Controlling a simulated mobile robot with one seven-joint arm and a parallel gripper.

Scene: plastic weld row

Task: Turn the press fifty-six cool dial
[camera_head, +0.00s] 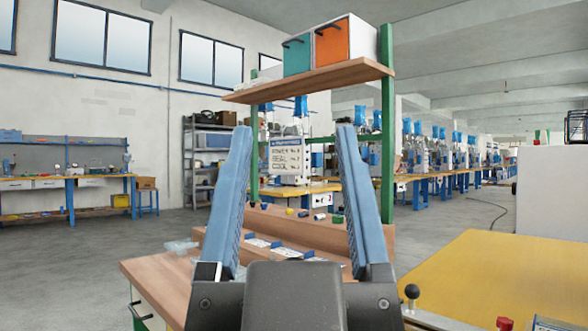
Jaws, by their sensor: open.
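My gripper (294,130) points forward into the room, its two blue fingers wide apart with nothing between them. A pale press control panel (287,155) shows between the fingers, some way beyond them. It carries rows of lettering that seem to read power, seal and cool, with numbers too small to read surely. I cannot make out a separate cool dial on it, nor tell whether this is press fifty-six. My gripper appears well apart from the panel.
A wooden bench (160,282) with small parts stands ahead, under a raised shelf (310,80) with a teal and an orange box (332,43). A green post (388,130) rises at right. A yellow table (510,265) is close at right. Open floor (70,265) lies left.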

